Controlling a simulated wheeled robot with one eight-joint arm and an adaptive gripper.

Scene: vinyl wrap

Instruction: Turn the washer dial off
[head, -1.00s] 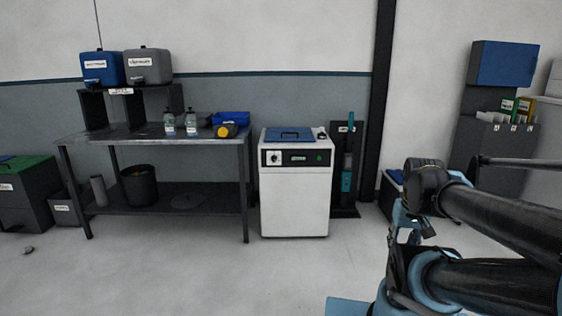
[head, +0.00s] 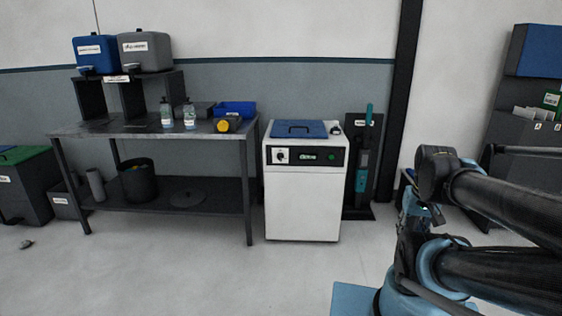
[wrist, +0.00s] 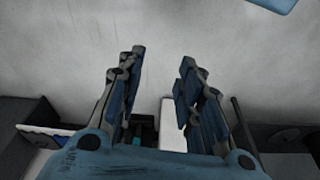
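The washer (head: 302,200) is a white cabinet with a blue lid and a black front panel, standing against the wall in the middle of the head view. Its dial (head: 281,156) is a round knob at the left of the panel, too small to read its setting. A green button sits at the panel's right. My gripper (wrist: 158,85) shows in the wrist view with its two blue-padded fingers apart and nothing between them. It is well away from the washer. In the head view my folded arm is at the right, and the fingers cannot be made out.
A metal workbench (head: 150,131) with bottles, a blue tray (head: 235,109) and a yellow-black tool (head: 229,123) stands left of the washer. A dark rack (head: 363,165) stands close on its right. The floor (head: 200,275) before the washer is clear.

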